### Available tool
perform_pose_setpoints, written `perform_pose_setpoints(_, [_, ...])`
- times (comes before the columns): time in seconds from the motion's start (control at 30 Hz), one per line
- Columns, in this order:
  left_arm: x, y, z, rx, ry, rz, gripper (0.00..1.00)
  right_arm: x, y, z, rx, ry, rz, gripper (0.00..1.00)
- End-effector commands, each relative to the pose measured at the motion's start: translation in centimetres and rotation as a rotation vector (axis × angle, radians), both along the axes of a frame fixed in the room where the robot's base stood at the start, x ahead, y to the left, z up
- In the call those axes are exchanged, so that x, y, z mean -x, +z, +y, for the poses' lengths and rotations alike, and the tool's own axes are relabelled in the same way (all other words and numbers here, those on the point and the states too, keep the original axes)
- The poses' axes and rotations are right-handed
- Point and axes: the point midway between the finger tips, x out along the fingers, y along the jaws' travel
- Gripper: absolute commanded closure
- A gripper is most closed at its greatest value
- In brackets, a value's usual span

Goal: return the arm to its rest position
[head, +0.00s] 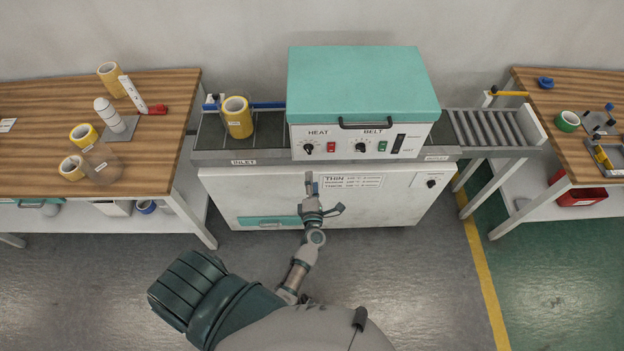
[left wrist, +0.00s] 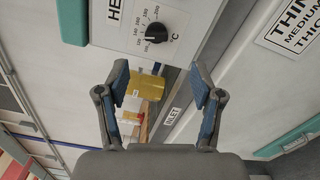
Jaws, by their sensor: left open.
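My left gripper (head: 324,195) is in front of the lower white cabinet of the machine, open and empty. In the left wrist view its two blue-padded fingers (left wrist: 159,82) stand apart with nothing between the tips. Beyond them are the black heat knob (left wrist: 157,32), the inlet label (left wrist: 172,116) and a yellow tape roll (left wrist: 148,87). In the head view that tape roll (head: 237,118) stands on the inlet side of the conveyor, apart from the gripper. My right gripper is in neither view.
The teal-lidded machine (head: 362,85) stands over the conveyor, whose rollers (head: 484,127) run out at the right. A wooden table (head: 40,150) at the left holds several tape rolls. Another table (head: 555,105) at the right holds a green roll and fixtures. The floor in front is clear.

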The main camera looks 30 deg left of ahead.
Motion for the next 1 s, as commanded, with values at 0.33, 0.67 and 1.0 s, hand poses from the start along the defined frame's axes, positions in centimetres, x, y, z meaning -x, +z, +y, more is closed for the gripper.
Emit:
perform_pose_setpoints(0.33, [0.0,0.0,0.0,-0.001,-0.001,0.002,0.33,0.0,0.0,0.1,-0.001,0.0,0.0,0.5])
perform_pose_setpoints(0.67, [2.6,-13.3,-6.9,-0.393,-0.368,0.407,0.33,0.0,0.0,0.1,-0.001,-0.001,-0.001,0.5])
perform_pose_setpoints(1.0, [20.6,-34.7,-11.5,-0.986,-1.079,0.999,0.33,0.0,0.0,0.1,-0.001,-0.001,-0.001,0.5])
